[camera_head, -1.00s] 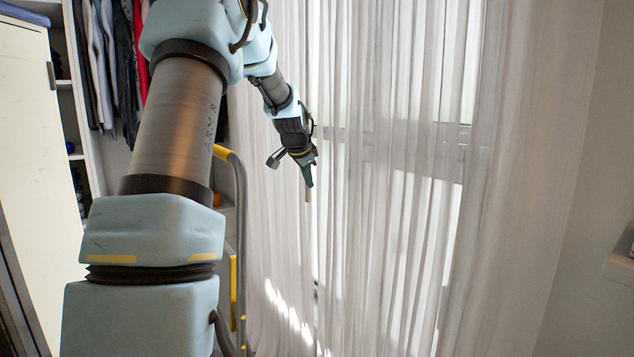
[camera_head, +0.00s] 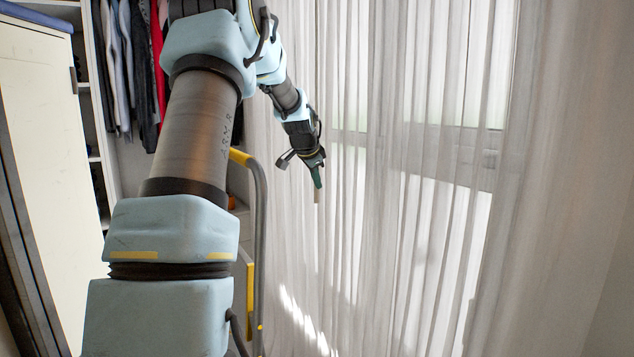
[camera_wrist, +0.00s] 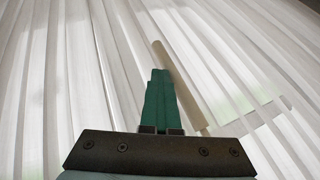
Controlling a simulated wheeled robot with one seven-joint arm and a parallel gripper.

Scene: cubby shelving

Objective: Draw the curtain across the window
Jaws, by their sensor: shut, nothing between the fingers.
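The sheer white curtain (camera_head: 390,230) hangs in folds across the window (camera_head: 455,150), whose frame and daylight show through the cloth. In the wrist view the curtain (camera_wrist: 50,90) fills the background. My gripper (camera_head: 317,186) is in front of the curtain's left part, pointing down. In the wrist view its green fingers (camera_wrist: 160,85) are together, with nothing seen between them. A thin beige rod (camera_wrist: 180,85) runs beside the fingers on their right, apart from their grip. Its lower end (camera_head: 317,197) shows just below the fingertips in the head view. I cannot tell whether the fingers touch the rod or the cloth.
An open wardrobe with hanging clothes (camera_head: 130,70) stands at the back left. A pale cabinet door (camera_head: 50,150) is at the far left. A yellow and grey ladder rail (camera_head: 260,215) stands close to my arm. The space before the curtain's right half is clear.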

